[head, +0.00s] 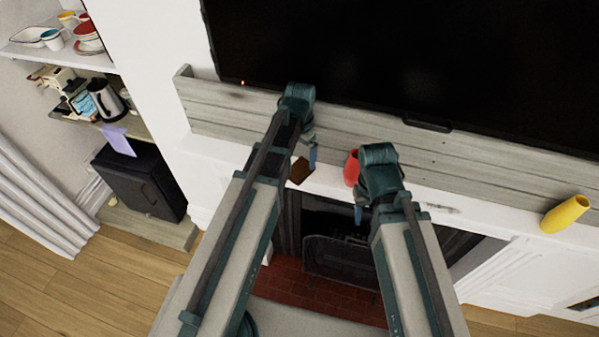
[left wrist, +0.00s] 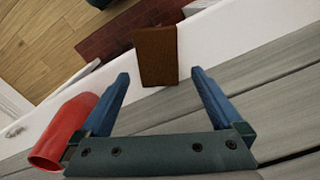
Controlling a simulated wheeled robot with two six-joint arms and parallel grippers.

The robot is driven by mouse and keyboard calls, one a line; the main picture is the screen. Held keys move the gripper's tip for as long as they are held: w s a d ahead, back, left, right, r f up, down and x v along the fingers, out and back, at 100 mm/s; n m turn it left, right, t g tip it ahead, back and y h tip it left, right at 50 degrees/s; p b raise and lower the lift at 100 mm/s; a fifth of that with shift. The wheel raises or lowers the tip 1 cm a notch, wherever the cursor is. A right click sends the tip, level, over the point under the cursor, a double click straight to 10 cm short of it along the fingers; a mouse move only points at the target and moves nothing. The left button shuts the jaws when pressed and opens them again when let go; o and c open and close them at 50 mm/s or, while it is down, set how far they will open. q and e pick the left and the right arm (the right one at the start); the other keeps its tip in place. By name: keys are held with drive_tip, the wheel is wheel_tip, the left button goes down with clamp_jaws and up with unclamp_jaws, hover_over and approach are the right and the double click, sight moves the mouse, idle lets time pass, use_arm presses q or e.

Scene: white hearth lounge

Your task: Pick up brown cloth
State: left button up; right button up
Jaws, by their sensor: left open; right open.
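The brown cloth (head: 300,170) lies on the white mantel ledge, partly overhanging its front edge, just beside my left gripper (head: 310,155) in the head view. In the left wrist view the brown cloth (left wrist: 157,56) shows as a folded rectangle just beyond the fingertips. My left gripper (left wrist: 160,80) is open and empty there, with the cloth roughly in line with the gap between its blue fingers. My right gripper (head: 358,214) is at the ledge near the red vase, mostly hidden behind its own wrist; what lies between its fingers is hidden.
A red vase (head: 351,168) stands between my arms; it also shows close to my left finger in the left wrist view (left wrist: 62,132). A yellow vase (head: 565,214) is far right. A grey wooden board (head: 230,108) and black television (head: 400,60) back the ledge. A fireplace (head: 335,255) lies below.

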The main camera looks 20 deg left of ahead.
sight(300, 168)
use_arm(q)
wheel_tip(300, 168, down, 5)
drive_tip(key=b, duration=0.4)
drive_tip(key=shift+s+r, duration=0.1)
drive_tip(key=shift+s, duration=0.05)
drive_tip(key=shift+r, duration=0.1)
drive_tip(key=shift+c, duration=0.2)
clamp_jaws()
drive_tip(key=shift+d+r, duration=0.1)
drive_tip(key=shift+r, duration=0.05)
